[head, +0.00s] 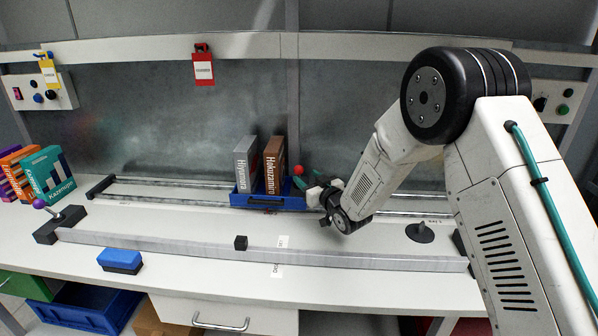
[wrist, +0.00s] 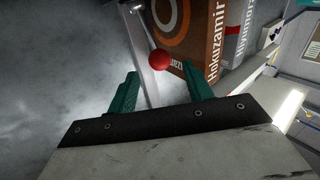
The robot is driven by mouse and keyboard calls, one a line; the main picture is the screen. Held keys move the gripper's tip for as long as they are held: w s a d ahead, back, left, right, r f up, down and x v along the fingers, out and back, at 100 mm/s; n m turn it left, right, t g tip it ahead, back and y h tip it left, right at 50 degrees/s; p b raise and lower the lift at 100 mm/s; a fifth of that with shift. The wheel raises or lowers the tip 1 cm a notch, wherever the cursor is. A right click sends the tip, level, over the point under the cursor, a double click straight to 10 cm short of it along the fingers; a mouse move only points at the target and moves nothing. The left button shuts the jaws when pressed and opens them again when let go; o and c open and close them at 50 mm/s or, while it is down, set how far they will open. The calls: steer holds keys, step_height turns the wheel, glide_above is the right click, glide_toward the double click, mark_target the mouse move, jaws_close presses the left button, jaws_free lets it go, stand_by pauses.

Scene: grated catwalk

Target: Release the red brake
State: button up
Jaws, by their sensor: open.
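The red brake shows as a red ball knob (head: 298,169) at the right end of a blue tray (head: 238,199) on the rails. The tray holds a grey book and a brown book, both upright. In the wrist view the red knob (wrist: 159,59) sits just beyond and between my teal fingertips, beside the brown book (wrist: 200,35). My gripper (head: 309,179) is open and empty, to the right of the tray and close to the knob. I see no contact with the knob. The brake's lower part is hard to make out.
A purple-knobbed lever (head: 40,204) stands at the left rail end, near several upright books (head: 45,174). A blue block (head: 121,260) lies at the front edge. A dark cone-shaped piece (head: 420,233) stands right of my gripper.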

mark_target(301, 172)
steer(key=x, duration=0.6)
steer(key=shift+w+a, duration=0.1)
steer(key=shift+w, duration=0.1)
steer(key=shift+c, duration=0.3)
steer(key=c, duration=0.9)
